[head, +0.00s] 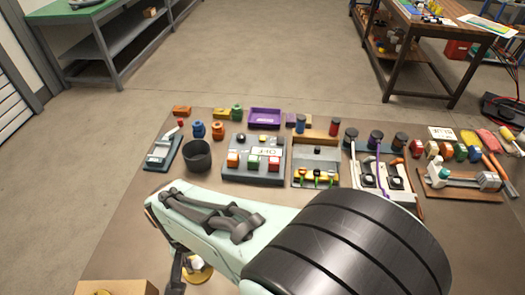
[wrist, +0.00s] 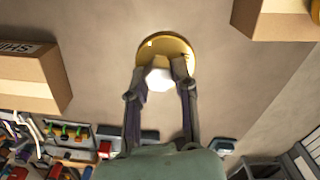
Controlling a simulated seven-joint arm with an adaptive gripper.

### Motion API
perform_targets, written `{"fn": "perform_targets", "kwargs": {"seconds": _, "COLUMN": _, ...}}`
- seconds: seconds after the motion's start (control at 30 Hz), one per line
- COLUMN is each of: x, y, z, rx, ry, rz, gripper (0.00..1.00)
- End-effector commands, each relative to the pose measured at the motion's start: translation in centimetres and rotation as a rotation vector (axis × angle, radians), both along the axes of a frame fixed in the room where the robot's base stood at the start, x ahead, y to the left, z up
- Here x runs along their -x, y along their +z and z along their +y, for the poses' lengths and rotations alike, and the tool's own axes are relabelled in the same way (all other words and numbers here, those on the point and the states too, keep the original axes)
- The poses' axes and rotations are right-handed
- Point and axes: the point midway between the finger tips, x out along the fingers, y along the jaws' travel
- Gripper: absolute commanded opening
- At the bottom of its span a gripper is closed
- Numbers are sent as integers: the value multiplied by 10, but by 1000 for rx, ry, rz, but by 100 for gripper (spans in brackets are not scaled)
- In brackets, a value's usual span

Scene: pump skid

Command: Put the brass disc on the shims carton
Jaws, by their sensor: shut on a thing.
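The brass disc (wrist: 178,44) is at the top middle of the wrist view. A pale, faceted knob-like piece (wrist: 159,78) stands on its face. My gripper (wrist: 160,72) is shut on this piece, a finger on each side. In the head view the disc (head: 199,275) shows partly beside my arm, low in the picture. I cannot tell whether it touches the table. The shims carton (wrist: 28,80) is at the left of the wrist view, apart from the disc, with part of its lettering showing. My arm seems to hide it in the head view.
Another carton (wrist: 272,22) with a brass-coloured thing on it is at the wrist view's top right; it also shows in the head view (head: 125,288). A dark cup (head: 197,157), trays and several small parts fill the table's far side. Bare table lies between the cartons.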

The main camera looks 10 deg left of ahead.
Motion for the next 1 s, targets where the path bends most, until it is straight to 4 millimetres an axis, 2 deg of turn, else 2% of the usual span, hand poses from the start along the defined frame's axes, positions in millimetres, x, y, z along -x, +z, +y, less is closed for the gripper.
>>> {"fn": "perform_targets", "kwargs": {"seconds": 0.13, "x": 7, "y": -1, "z": -7, "rx": 0, "ry": -94, "rz": -1, "gripper": 0}}
{"fn": "perform_targets", "kwargs": {"seconds": 0.27, "x": 18, "y": -1, "z": -28, "rx": -2, "ry": -233, "rz": -2, "gripper": 0}}
{"fn": "perform_targets", "kwargs": {"seconds": 0.57, "x": -2, "y": 27, "z": -119, "rx": -6, "ry": -767, "rz": -5, "gripper": 0}}
{"fn": "perform_targets", "kwargs": {"seconds": 0.8, "x": -5, "y": 54, "z": -214, "rx": -5, "ry": -1260, "rz": -6, "gripper": 0}}
{"fn": "perform_targets", "kwargs": {"seconds": 0.9, "x": -4, "y": 62, "z": -243, "rx": -3, "ry": -1402, "rz": -5, "gripper": 0}}
{"fn": "perform_targets", "kwargs": {"seconds": 1.0, "x": -3, "y": 69, "z": -264, "rx": -1, "ry": -1506, "rz": -3, "gripper": 0}}
